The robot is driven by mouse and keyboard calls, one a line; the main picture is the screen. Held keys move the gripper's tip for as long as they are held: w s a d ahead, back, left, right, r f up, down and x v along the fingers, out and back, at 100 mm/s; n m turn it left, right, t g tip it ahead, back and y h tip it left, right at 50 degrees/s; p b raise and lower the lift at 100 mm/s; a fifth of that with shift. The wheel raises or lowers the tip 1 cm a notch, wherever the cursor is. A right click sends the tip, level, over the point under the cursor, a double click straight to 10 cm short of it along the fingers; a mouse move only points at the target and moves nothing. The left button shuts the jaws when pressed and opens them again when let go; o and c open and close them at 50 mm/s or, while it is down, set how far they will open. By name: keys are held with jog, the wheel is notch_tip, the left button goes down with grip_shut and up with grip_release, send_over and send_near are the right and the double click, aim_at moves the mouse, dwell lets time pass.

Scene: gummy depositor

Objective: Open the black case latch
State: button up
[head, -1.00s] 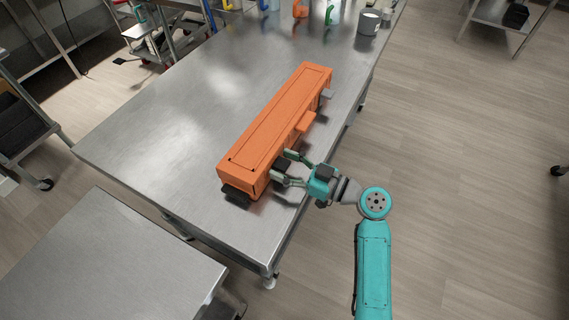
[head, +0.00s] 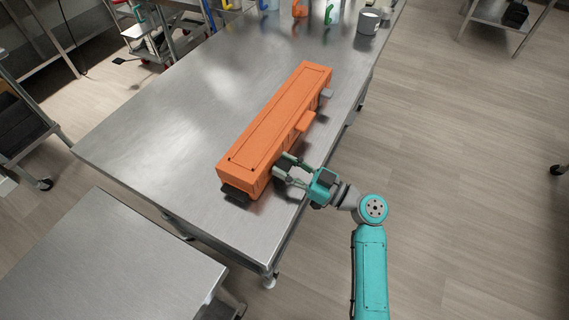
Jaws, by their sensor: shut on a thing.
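A long orange case (head: 274,118) lies on the steel table, its long side facing my arm. My gripper (head: 284,169) is at the near part of that side, with its fingers shut on the black latch there. The fingers cover most of this latch, so its exact position is hard to see. A grey latch (head: 326,93) shows at the far part of the same side. An orange handle (head: 306,120) sticks out between the two.
A black part (head: 235,194) juts from the near end of the case. The steel table (head: 165,140) is clear to its left. Cups, including a grey mug (head: 368,21), stand at the far end. A second steel table (head: 120,260) is at the lower left.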

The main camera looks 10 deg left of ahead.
jog(key=shift+s+d+f+y, duration=0.1)
jog(key=shift+d+f+y, duration=0.1)
jog(key=shift+y, duration=0.4)
jog(key=o, duration=1.2)
jog(key=shift+c, duration=0.2)
jog(key=v, duration=1.2)
